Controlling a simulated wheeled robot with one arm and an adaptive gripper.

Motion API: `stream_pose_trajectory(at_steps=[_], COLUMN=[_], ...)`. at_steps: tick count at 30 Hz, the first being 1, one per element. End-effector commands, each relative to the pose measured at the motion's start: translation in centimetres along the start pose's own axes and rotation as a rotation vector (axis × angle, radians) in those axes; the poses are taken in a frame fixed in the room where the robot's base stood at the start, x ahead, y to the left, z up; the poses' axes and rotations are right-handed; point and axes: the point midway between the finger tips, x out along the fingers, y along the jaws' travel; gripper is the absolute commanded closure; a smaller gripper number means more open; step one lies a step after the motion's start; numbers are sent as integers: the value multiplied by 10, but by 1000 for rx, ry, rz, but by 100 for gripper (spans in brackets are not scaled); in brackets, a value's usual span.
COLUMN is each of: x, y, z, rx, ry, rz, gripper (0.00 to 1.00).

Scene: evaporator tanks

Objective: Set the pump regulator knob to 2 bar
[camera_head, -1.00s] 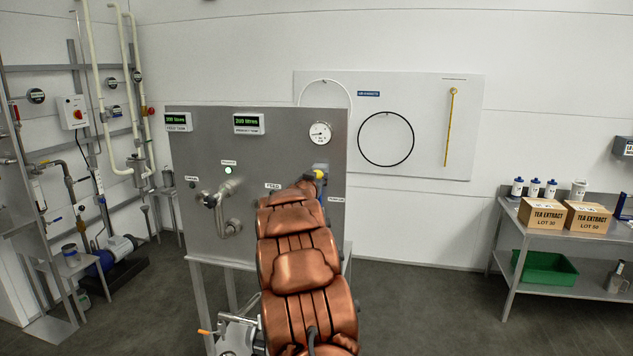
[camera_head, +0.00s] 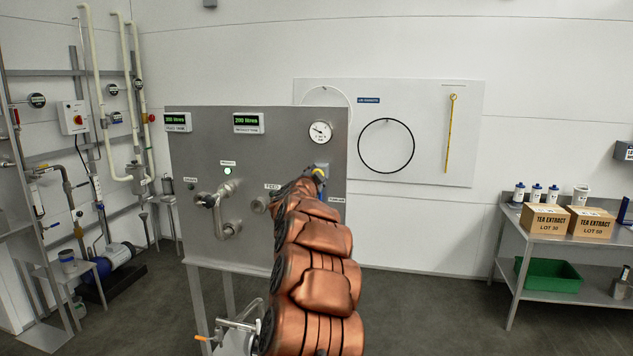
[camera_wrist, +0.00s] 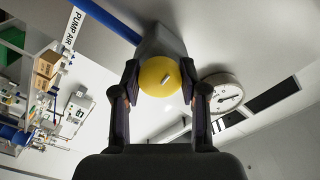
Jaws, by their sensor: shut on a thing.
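The yellow pump regulator knob (camera_wrist: 158,78) sits on a grey regulator body (camera_wrist: 160,42) in the wrist view, with a small pale mark on its face. My gripper (camera_wrist: 160,86) is shut on it, one finger on each side. In the head view a bit of yellow knob (camera_head: 319,172) shows past my copper-coloured arm, which hides most of the grip. The round pressure gauge (camera_head: 320,132) is just above it on the steel panel. Its needle points to the upper left; its figures are too small to read. The gauge also shows in the wrist view (camera_wrist: 223,93).
The steel panel (camera_head: 205,150) carries two green displays, a green lamp (camera_head: 228,171) and a pipe with a valve (camera_head: 222,208) left of my arm. A steel table (camera_head: 515,215) with boxes stands far right. The floor between is clear.

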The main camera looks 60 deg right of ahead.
Motion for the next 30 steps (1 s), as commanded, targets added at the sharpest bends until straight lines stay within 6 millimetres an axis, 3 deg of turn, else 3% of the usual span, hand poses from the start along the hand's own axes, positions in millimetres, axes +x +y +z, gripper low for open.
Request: stream_pose_trajectory(at_steps=[9, 25, 26, 30], x=[0, 0, 0, 0], y=[1, 1, 1, 1], z=[0, -1, -1, -1], rx=[115, 134, 134, 134], ry=[1, 1, 2, 1], rz=[1, 1, 1, 1], gripper=[92, 92, 54, 40])
